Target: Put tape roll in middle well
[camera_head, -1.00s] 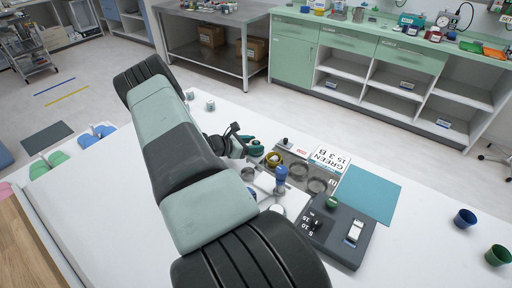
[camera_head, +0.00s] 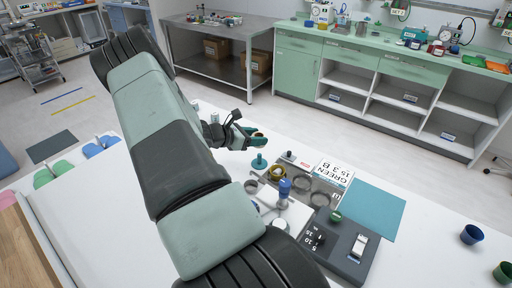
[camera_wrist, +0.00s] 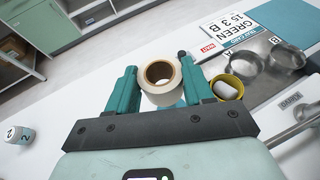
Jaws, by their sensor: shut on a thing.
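My gripper (camera_wrist: 160,92) is shut on a white tape roll (camera_wrist: 178,95) with a brown core, held upright between its teal fingers. It is held over the white table, left of the wells. In the head view my gripper (camera_head: 250,136) is small and partly hidden by my arm, and the roll is hard to make out. Round metal-rimmed wells (camera_wrist: 284,57) stand in a grey plate with letters A and B, right of the roll in the wrist view. A yellow ring or cup (camera_wrist: 238,81) with a white thing inside is nearest the gripper. I cannot tell which well is the middle one.
A teal knobbed object (camera_head: 259,161) and a blue-topped item (camera_head: 284,188) stand near the wells. A label card (camera_head: 333,173), teal mat (camera_head: 370,208) and dark grey device (camera_head: 345,246) lie right. A small white jar (camera_wrist: 18,134) stands left in the wrist view.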

